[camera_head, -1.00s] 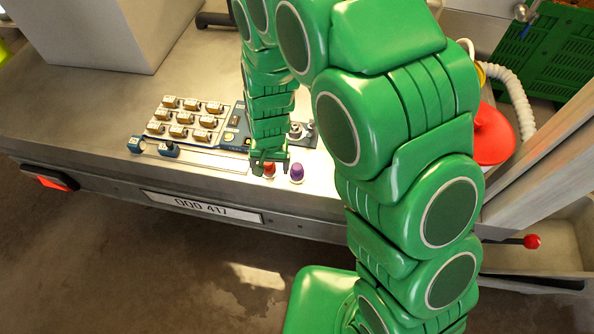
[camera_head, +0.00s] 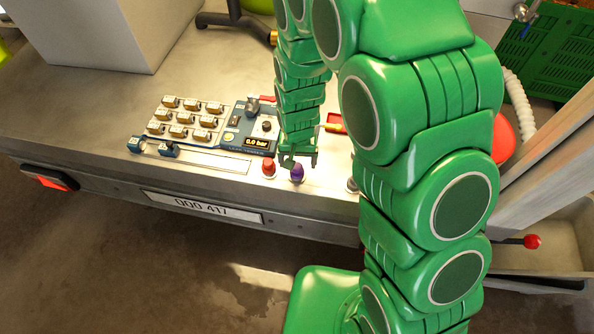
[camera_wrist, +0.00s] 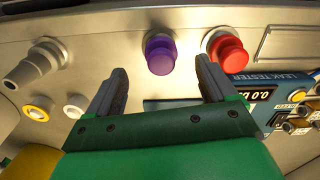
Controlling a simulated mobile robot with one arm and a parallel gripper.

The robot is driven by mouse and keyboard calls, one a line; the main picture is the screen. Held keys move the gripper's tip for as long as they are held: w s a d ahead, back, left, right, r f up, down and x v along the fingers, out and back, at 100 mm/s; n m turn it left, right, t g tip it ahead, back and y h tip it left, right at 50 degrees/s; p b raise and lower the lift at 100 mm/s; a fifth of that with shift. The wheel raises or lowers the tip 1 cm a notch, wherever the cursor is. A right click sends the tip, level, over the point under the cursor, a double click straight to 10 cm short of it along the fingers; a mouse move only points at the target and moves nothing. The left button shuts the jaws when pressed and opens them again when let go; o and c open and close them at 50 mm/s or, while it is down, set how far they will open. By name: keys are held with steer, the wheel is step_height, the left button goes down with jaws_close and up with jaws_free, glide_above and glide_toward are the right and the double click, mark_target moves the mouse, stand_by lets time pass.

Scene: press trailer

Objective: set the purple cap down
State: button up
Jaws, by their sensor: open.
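The purple cap (camera_head: 297,173) stands upright near the front edge of the trailer bed (camera_head: 75,100), just right of the red cap (camera_head: 269,168). My gripper (camera_head: 298,159) points down at the purple cap, and its fingers partly overlap the cap's top in the head view. In the wrist view, the purple cap (camera_wrist: 160,55) shows in the gap between the two spread, empty fingertips (camera_wrist: 160,70). The red cap (camera_wrist: 229,54) lies beyond the right finger there. I cannot tell whether a finger touches the purple cap.
The leak tester (camera_head: 250,128), reading 0.0 bar, and a tray of several small fittings (camera_head: 185,117) lie to the left. In the wrist view, a grey stepped fitting (camera_wrist: 35,64) stands left of my fingers. A large grey block (camera_head: 95,35) is at the back left.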

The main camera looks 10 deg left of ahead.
mark_target(297, 166)
steer(key=shift+a+f, duration=0.1)
steer(key=shift+f, duration=2.4)
steer(key=shift+c, duration=0.2)
steer(key=c, duration=1.2)
steer(key=shift+c, duration=0.2)
